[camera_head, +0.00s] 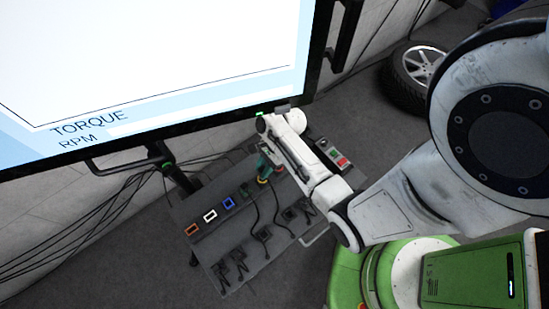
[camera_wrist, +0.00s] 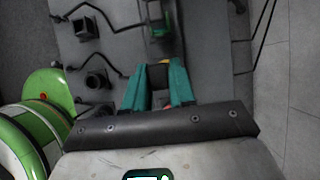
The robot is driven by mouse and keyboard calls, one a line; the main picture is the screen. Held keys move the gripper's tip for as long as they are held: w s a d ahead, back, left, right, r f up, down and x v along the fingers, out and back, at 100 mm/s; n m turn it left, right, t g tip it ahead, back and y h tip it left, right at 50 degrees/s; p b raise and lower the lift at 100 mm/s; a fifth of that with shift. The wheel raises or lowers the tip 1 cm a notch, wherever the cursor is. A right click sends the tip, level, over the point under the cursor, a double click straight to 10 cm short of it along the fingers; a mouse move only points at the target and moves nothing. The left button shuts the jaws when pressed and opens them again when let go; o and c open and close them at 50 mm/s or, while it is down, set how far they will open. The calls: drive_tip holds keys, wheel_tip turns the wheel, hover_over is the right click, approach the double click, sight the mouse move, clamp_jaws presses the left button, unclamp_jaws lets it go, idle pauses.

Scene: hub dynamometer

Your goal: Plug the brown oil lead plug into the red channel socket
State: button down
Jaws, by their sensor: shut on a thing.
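My gripper (camera_wrist: 158,88) hangs over the right part of the cart's socket row, its teal fingers also in the head view (camera_head: 267,163). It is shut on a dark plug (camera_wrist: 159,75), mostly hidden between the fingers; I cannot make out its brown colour. A small red patch (camera_head: 278,169), likely the red channel socket, shows at the right end of the row beside the fingers, and a yellow patch (camera_head: 262,181) just left of it. Whether the plug touches a socket is hidden.
The row also has orange-brown (camera_head: 191,229), white (camera_head: 210,215), blue (camera_head: 228,203) and green (camera_head: 245,190) sockets. Several black plugs with cables (camera_head: 262,234) stand along the cart's front. A box with red and green buttons (camera_head: 337,157) sits right. A large screen (camera_head: 140,70) overhangs behind.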

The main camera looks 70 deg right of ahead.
drive_tip(key=s+a+p, duration=0.4)
drive_tip(key=s, duration=0.2)
drive_tip(key=shift+a, duration=0.15)
idle(0.7)
drive_tip(key=shift+s, duration=0.2)
drive_tip(key=s+d, duration=0.4)
drive_tip(key=d, duration=0.2)
drive_tip(key=shift+d, duration=0.15)
idle(0.9)
drive_tip(key=w+d+b, duration=0.1)
drive_tip(key=w+d, duration=0.3)
drive_tip(key=w, duration=0.2)
drive_tip(key=shift+w+d+b, duration=0.25)
drive_tip(key=shift+w+b, duration=0.1)
idle(1.0)
drive_tip(key=shift+f, duration=0.45)
drive_tip(key=shift+f+b, duration=1.3)
drive_tip(key=shift+f, duration=0.2)
idle(0.5)
